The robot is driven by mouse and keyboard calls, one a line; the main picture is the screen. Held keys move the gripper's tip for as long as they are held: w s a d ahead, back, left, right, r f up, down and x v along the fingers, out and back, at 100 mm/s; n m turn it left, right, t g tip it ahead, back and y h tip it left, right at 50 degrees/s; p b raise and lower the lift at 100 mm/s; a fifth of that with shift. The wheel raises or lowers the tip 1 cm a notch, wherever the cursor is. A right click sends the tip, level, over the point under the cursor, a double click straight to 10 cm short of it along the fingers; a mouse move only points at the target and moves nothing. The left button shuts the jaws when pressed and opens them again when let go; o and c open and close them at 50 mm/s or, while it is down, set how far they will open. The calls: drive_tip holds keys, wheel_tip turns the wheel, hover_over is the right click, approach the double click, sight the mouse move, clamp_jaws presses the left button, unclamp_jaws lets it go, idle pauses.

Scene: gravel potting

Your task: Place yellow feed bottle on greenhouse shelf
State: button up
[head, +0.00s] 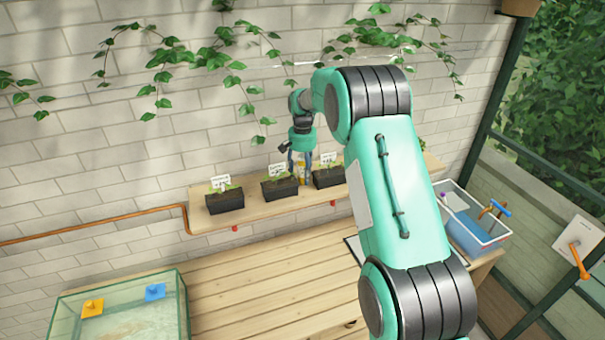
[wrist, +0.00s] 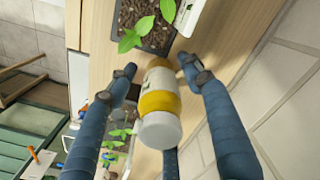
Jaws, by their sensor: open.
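The yellow feed bottle (head: 301,173) with a white cap stands on the wooden greenhouse shelf (head: 257,221), between two black planters. It also shows in the wrist view (wrist: 159,103), where its white cap faces the camera. My gripper (head: 300,168) is open around the bottle. In the wrist view, my gripper's two blue fingers (wrist: 157,78) lie on either side of the bottle, with visible gaps. In the head view the fingers partly cover the bottle. The shelf's wood (wrist: 222,28) fills the upper middle of the wrist view.
Black planters with seedlings and white labels stand on the shelf: one at left (head: 225,201), one in the middle (head: 280,188), one at right (head: 329,178). A glass tank (head: 120,315) and a blue-water basin (head: 474,232) are below. The table's middle (head: 265,285) is clear.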

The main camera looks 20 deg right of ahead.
sight(302, 156)
drive_tip(key=shift+r, duration=0.1)
wheel_tip(302, 156, up, 12)
drive_tip(key=shift+r+b, duration=0.1)
drive_tip(key=shift+b, duration=0.35)
idle(0.9)
drive_tip(key=shift+s+a+r, duration=0.1)
drive_tip(key=shift+s+r, duration=0.1)
drive_tip(key=shift+r, duration=0.1)
drive_tip(key=s+a+r+n+t, duration=0.1)
drive_tip(key=s+a+r, duration=0.3)
drive_tip(key=s, duration=0.5)
drive_tip(key=s+a+r+n+t, duration=0.1)
drive_tip(key=s+r, duration=0.5)
drive_tip(key=s, duration=0.3)
drive_tip(key=s+a+r+n+t, duration=0.1)
drive_tip(key=s+a+r, duration=0.2)
drive_tip(key=s+r, duration=0.45)
drive_tip(key=s+a+f+n+t, duration=0.1)
drive_tip(key=s+f, duration=0.2)
drive_tip(key=s, duration=0.6)
drive_tip(key=s+a+f, duration=0.1)
drive_tip(key=s+f, duration=0.1)
drive_tip(key=s, duration=0.8)
drive_tip(key=s+a+f+n+t, duration=0.1)
drive_tip(key=s+f, duration=0.2)
drive_tip(key=s, duration=0.6)
drive_tip(key=shift+s+a+f+n+t, duration=0.15)
drive_tip(key=shift+a+f+n+t, duration=0.15)
drive_tip(key=shift+a+f, duration=0.1)
